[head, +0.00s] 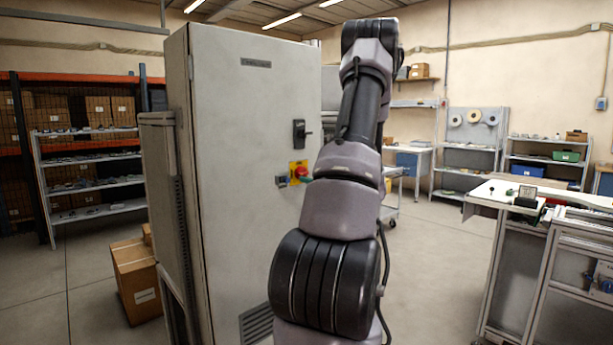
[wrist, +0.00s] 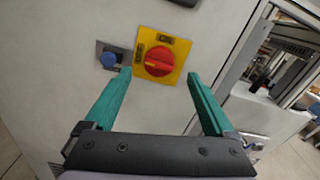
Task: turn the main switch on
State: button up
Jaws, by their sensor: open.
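The main switch (wrist: 159,62) is a round red knob on a yellow square plate, on the front of a tall grey cabinet (head: 262,110). In the wrist view it lies straight ahead, beyond and between my two green fingers. The head view also shows the switch (head: 297,171), partly covered by my arm. My gripper (wrist: 160,76) is open and empty, its fingers on either side of the knob in the picture. I cannot tell how far the fingertips are from the plate. In the head view my arm hides most of the gripper.
A blue button (wrist: 109,60) on a small plate sits just left of the switch, near my left finger. A black handle (head: 300,133) is above it on the cabinet. Cardboard boxes (head: 137,280) stand at the cabinet's left. A workbench (head: 540,192) is at the right, with open floor between.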

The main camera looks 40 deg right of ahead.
aim_at(304, 174)
jog(key=shift+w+a, duration=0.2)
jog(key=shift+w, duration=2)
jog(key=c, duration=1.4)
